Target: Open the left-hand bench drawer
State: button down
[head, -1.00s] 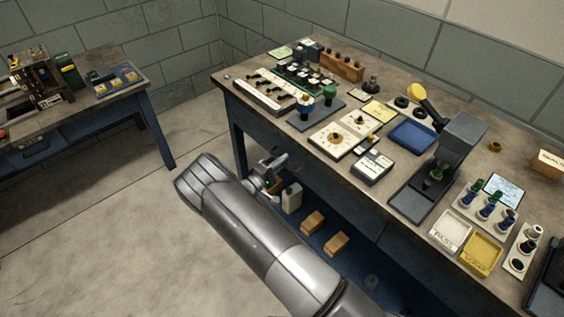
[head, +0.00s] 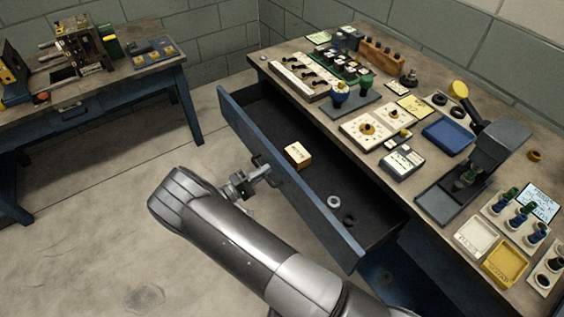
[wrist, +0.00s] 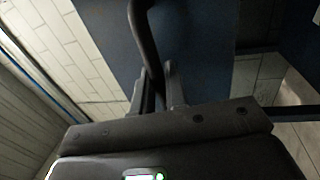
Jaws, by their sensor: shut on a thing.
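The bench drawer (head: 234,112) is a long blue-fronted drawer with a dark inside, pulled well out from under the bench top on its left part. Inside lie a small light wooden box (head: 298,154), a pale ring (head: 334,202) and a dark ring (head: 348,220). My gripper (head: 264,174) is at the middle of the drawer front. In the wrist view my gripper (wrist: 158,92) is shut on the dark bar handle (wrist: 144,38), with the blue drawer front behind it.
The bench top (head: 272,64) carries switch panels, a blue tray (head: 447,136), a press-like stand (head: 490,155) and a yellow tray (head: 504,265). Another bench (head: 150,62) stands at the left. Bare floor (head: 90,220) lies between.

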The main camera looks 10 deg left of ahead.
jog(key=r+v, duration=0.1)
jog(key=v, duration=0.7)
jog(key=shift+s+a, duration=0.35)
jog(key=shift+s, duration=0.05)
jog(key=shift+r, duration=0.1)
jog(key=c, duration=1.8)
grip_release()
jog(key=v, duration=1.1)
jog(key=shift+w+r, duration=0.1)
